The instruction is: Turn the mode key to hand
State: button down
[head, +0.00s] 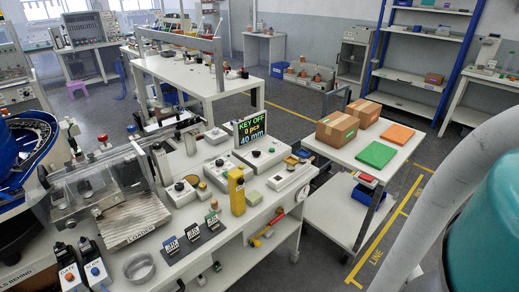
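A small screen (250,131) on the white bench reads "KEY OFF", "0 pcs" and "40 mm" in green and pale letters. It stands behind a light grey box with a dark knob (256,154). Other pale boxes with dark round knobs stand nearby, one left of the yellow post (181,191) and one behind it (220,165). Which of these knobs is the mode key I cannot tell; they are too small to read. My gripper is not in view; only parts of my arm show at the right edge.
A clear-covered machine (98,185) stands on the bench's left. A side table with cartons (337,128) stands right. Floor beyond the yellow line is free.

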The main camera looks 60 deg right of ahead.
aim_at(255, 154)
jog(key=z, duration=1.3)
